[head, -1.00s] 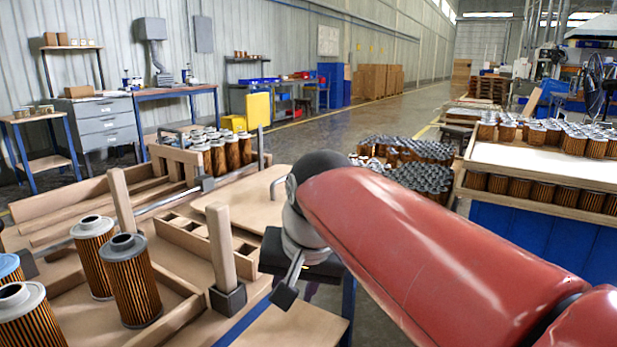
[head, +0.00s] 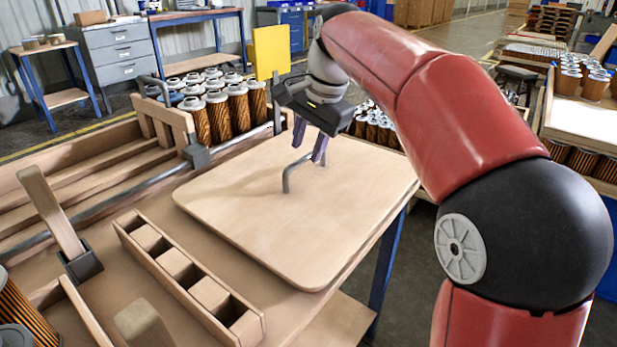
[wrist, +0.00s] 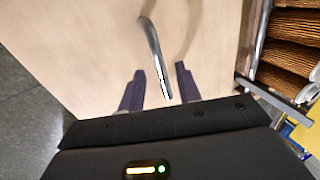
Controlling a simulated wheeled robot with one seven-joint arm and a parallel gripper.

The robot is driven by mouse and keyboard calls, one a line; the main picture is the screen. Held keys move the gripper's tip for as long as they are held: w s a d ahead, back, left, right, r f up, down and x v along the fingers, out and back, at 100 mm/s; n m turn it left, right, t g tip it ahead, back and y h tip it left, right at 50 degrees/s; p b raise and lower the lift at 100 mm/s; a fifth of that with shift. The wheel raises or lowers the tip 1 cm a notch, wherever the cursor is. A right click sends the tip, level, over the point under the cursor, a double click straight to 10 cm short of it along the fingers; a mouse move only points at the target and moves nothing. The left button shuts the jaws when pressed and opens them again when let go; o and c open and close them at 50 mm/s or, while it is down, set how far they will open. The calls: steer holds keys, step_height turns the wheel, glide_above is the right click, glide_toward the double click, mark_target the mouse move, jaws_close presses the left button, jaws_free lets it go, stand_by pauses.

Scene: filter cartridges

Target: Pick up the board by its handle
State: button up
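The board (head: 250,215) is a pale wooden panel with rounded corners, lying flat on the workbench. It also fills much of the wrist view (wrist: 85,50). Its handle (head: 287,180) is a grey bent bar standing up from the board. My gripper (head: 309,158) points down over the board at the handle, with two purple fingers apart. In the wrist view the handle (wrist: 155,50) runs into the gap between the open fingers (wrist: 160,90). I see space between the handle and each finger, so it is not clasped.
Filter cartridges (head: 238,108) stand grouped behind the board, near a metal rail (head: 110,205). A slotted wooden box (head: 190,275) lies to the left of the board. A tilted wooden post (head: 50,210) stands further left. Floor shows beyond the board's right edge.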

mark_target(307, 156)
steer(key=x, duration=0.4)
steer(key=shift+w+d+f, duration=0.15)
steer(key=shift+w+f, duration=0.15)
steer(key=shift+f, duration=0.1)
jaws_close()
steer(key=shift+r, duration=0.15)
stand_by(0.9)
